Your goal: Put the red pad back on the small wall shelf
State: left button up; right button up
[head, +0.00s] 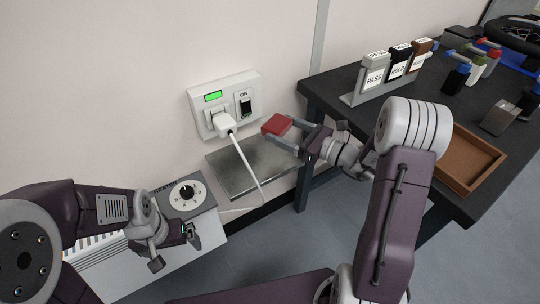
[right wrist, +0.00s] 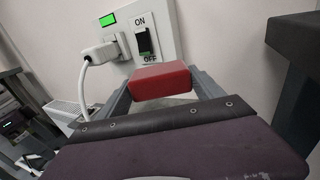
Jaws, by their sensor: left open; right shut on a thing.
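The red pad (head: 277,124) is held between the fingers of my right gripper (head: 284,133), in front of the wall. It also shows in the right wrist view (right wrist: 160,80), between the two grey fingers. A small grey metal shelf (head: 250,166) is on the wall below the socket panel, and the pad is above its right part, apart from it as far as I can tell. A white cable hangs across the shelf. My left gripper (head: 187,240) is open and empty at the lower left, beside the heater.
A socket panel (head: 252,85) with a white plug (head: 225,124), a green display and an ON/OFF switch is on the wall. A heater control with a dial (head: 187,193) stands at lower left. A dark table (head: 330,88) at right holds PASS and HOLD cards, a brown tray (head: 497,157) and tools.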

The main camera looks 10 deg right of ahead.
aim_at(285, 159)
jog(key=shift+w+d+t, duration=0.2)
jog(key=shift+d+t, duration=0.1)
jog(key=shift+d, duration=0.15)
notch_tip(285, 159, down, 10)
jog(key=b, duration=0.7)
jog(key=shift+f+b, duration=0.75)
jog(key=shift+b, duration=0.05)
jog(key=o, duration=2.1)
